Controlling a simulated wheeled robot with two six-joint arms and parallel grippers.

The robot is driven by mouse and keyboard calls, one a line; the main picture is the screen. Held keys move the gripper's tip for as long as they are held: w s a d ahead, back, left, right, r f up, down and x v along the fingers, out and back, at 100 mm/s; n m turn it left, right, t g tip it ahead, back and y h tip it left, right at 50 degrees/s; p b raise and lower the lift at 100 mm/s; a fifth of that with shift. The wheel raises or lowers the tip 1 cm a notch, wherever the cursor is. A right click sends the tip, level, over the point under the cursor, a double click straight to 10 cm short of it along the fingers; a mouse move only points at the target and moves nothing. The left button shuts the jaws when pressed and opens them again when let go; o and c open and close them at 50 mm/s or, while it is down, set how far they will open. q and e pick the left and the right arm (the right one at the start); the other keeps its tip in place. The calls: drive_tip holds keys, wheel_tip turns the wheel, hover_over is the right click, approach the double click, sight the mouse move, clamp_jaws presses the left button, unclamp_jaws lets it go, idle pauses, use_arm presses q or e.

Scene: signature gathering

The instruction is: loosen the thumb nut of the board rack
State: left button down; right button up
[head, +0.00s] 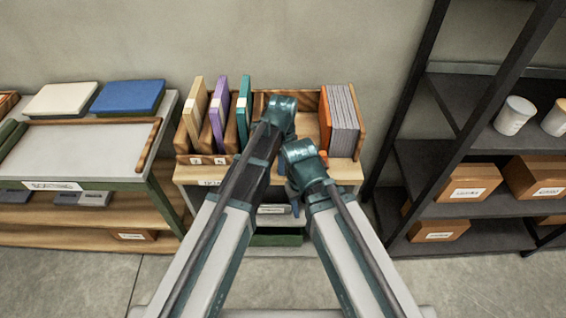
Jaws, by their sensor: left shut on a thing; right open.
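The wooden board rack (360,130) stands on a small cart. At its left are upright tan (195,105), purple (219,105) and teal (244,105) boards. At its right are an orange board (325,115) and several grey ones (344,120). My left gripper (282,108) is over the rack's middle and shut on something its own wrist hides. My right gripper (300,158) is open, lower and nearer, at the rack's front edge. A small orange piece (323,158) shows beside it; I cannot tell what it is. I cannot make out the thumb nut.
A table (70,150) at the left bears a white (60,99) and a blue (128,96) flat item. A dark shelf unit (440,160) at the right holds cartons (468,183) and white cups (513,116). Bare floor (100,285) lies in front.

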use_arm(q)
drive_tip(key=shift+n, duration=0.3)
drive_tip(key=n, duration=0.3)
drive_tip(key=shift+n, duration=0.3)
drive_tip(key=n, duration=0.4)
drive_tip(key=shift+n, duration=0.3)
drive_tip(key=n, duration=0.4)
drive_tip(key=shift+n, duration=2.5)
drive_tip(key=shift+c, duration=1.8)
unclamp_jaws()
